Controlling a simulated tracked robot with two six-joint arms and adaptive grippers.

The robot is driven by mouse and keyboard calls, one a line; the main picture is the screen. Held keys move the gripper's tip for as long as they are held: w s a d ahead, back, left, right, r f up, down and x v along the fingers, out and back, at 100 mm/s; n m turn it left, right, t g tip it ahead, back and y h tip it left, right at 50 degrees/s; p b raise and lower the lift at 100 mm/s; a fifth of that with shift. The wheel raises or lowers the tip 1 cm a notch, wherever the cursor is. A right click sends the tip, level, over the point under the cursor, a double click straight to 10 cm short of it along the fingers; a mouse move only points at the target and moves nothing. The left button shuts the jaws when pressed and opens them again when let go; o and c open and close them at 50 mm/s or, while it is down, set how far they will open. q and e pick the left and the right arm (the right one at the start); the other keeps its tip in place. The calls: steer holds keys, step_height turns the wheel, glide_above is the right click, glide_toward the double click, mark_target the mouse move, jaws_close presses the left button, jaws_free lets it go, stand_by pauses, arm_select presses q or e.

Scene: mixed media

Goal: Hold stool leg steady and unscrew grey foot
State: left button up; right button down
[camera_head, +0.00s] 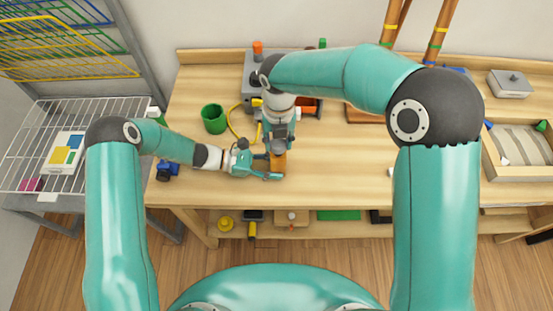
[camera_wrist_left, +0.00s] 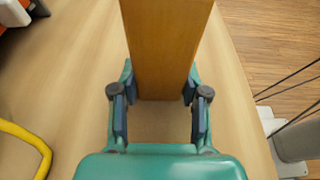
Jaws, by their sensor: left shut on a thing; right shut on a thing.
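The wooden stool leg (camera_head: 279,164) is a short orange-brown piece standing up from the workbench (camera_head: 340,180). My left gripper (camera_head: 272,168) comes in from the left, with its fingers on both sides of the leg. In the left wrist view the leg (camera_wrist_left: 166,45) rises between the shut fingers of the left gripper (camera_wrist_left: 158,104). My right gripper (camera_head: 280,146) points down from above and is shut at the leg's upper end. The grey foot cannot be made out; the right gripper covers that end.
A blue object (camera_head: 167,170) lies near the front left edge. A sand tray (camera_head: 518,146) is at far right. The bench between is mostly clear.

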arm_select(q)
steer(key=shift+f, duration=0.15)
arm_select(e)
steer(key=shift+r, duration=2.05)
arm_select(q)
steer(key=o, duration=1.6)
steer(key=shift+a, duration=0.1)
steer(key=shift+v, duration=4.45)
arm_select(e)
steer(key=shift+f, duration=0.25)
arm_select(q)
steer(key=shift+r, duration=0.25)
